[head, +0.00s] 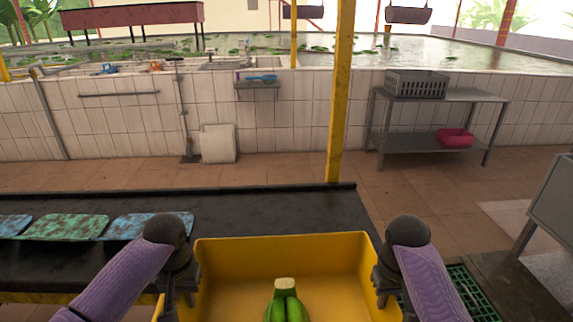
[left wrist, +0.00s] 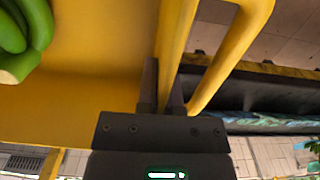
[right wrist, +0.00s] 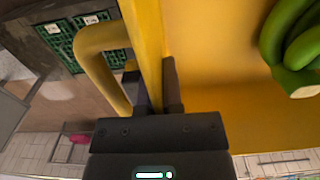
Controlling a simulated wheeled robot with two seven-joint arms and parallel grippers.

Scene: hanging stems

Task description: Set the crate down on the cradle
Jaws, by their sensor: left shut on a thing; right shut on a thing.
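The yellow crate (head: 285,252) is in front of me at the bottom of the head view, with green bananas (head: 287,304) inside it. My left gripper (head: 181,292) is at its left side and my right gripper (head: 388,292) at its right side. In the left wrist view the left gripper (left wrist: 163,88) is shut on the crate's wall (left wrist: 95,70), beside a yellow side handle. In the right wrist view the right gripper (right wrist: 157,88) is shut on the opposite wall (right wrist: 215,75). The crate's underside is hidden. I cannot make out the cradle.
A dark bench (head: 270,212) lies just beyond the crate, with blue-green pads (head: 66,227) at left. A yellow post (head: 341,100) stands behind it. A green grid (head: 468,290) is low at right. A metal table (head: 450,97) bears a grey crate. Tiled floor is open beyond.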

